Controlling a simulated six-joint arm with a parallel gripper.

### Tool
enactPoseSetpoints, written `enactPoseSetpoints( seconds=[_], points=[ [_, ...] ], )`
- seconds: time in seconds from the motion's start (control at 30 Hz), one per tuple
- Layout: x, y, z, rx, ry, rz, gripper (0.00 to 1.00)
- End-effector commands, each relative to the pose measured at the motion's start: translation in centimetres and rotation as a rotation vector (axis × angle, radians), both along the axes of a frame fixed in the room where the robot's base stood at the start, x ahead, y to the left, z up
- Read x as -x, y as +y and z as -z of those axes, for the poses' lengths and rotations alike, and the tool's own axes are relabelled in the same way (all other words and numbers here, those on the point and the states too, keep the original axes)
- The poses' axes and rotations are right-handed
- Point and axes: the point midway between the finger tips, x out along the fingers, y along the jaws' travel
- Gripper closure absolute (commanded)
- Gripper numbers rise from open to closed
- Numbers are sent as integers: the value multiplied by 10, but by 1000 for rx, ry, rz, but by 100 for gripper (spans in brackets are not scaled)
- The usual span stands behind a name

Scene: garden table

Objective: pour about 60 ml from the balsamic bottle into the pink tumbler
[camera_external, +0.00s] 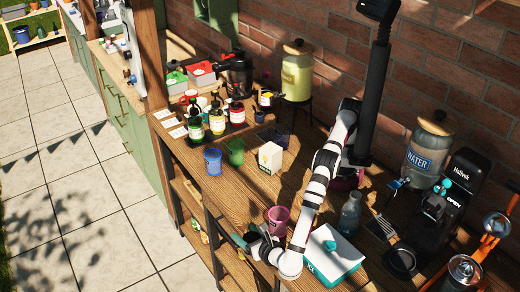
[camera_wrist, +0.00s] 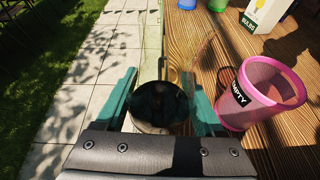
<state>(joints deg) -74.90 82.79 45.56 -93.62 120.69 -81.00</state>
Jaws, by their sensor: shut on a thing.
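My gripper (camera_wrist: 160,104) is shut on a dark, round, glossy thing (camera_wrist: 157,108), seemingly the balsamic bottle; no label shows. Teal fingers grip it on both sides. In the external view my gripper (camera_external: 262,240) is low at the table's front edge, and the held thing is hard to make out there. The pink tumbler (camera_wrist: 262,92) stands just right of my gripper in the wrist view, with "EMPTY" on its side. It also shows in the external view (camera_external: 278,217), close to the gripper. I cannot see any liquid in it.
A white carton (camera_external: 270,158), a blue cup (camera_external: 212,161) and a green cup (camera_external: 236,151) stand farther back. Labelled bottles (camera_external: 217,122) are beyond them. Paving lies left.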

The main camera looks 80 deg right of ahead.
Motion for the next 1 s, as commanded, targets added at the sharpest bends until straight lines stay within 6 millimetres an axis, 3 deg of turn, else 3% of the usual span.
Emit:
enactPoseSetpoints(
  seconds=[1.0],
  points=[
    [10,-13,-2,-492,-338,-1,100]
  ],
)
